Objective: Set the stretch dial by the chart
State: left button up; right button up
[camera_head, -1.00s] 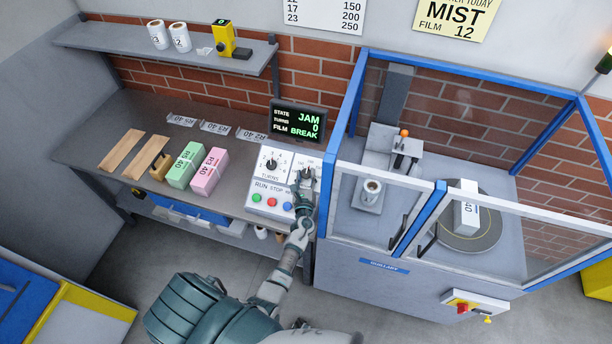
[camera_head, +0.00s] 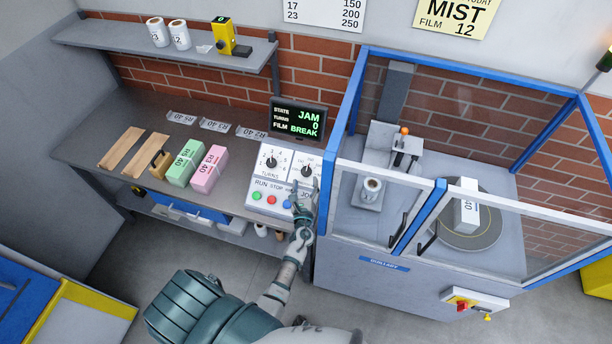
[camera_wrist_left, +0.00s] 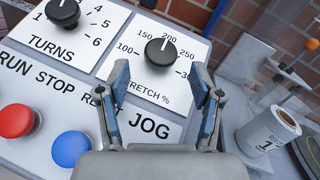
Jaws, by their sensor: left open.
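The stretch dial (camera_wrist_left: 161,52) is a black knob with a white pointer mark on the control panel. In the left wrist view its scale shows 100, 150, 200 and 250, with a further number partly hidden; the pointer's exact setting is hard to tell. The dial also shows in the head view (camera_head: 306,171). My left gripper (camera_wrist_left: 161,85) is open and empty, just in front of the dial and apart from it. In the head view the left gripper (camera_head: 301,192) is over the panel's lower right. The chart (camera_head: 325,14) on the wall is cut off at the top; 17 pairs with 200, 23 with 250.
The turns dial (camera_wrist_left: 62,10) sits left of the stretch dial. Red (camera_wrist_left: 17,121) and blue (camera_wrist_left: 71,148) buttons lie below. A display (camera_head: 297,120) reads JAM, turns 0, film BREAK. A sign (camera_head: 455,17) reads MIST, FILM 12. A blue-framed enclosure (camera_head: 437,205) stands right.

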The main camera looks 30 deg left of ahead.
pick_arm(q)
jog(key=v, duration=0.7)
jog(key=shift+s+d, duration=0.2)
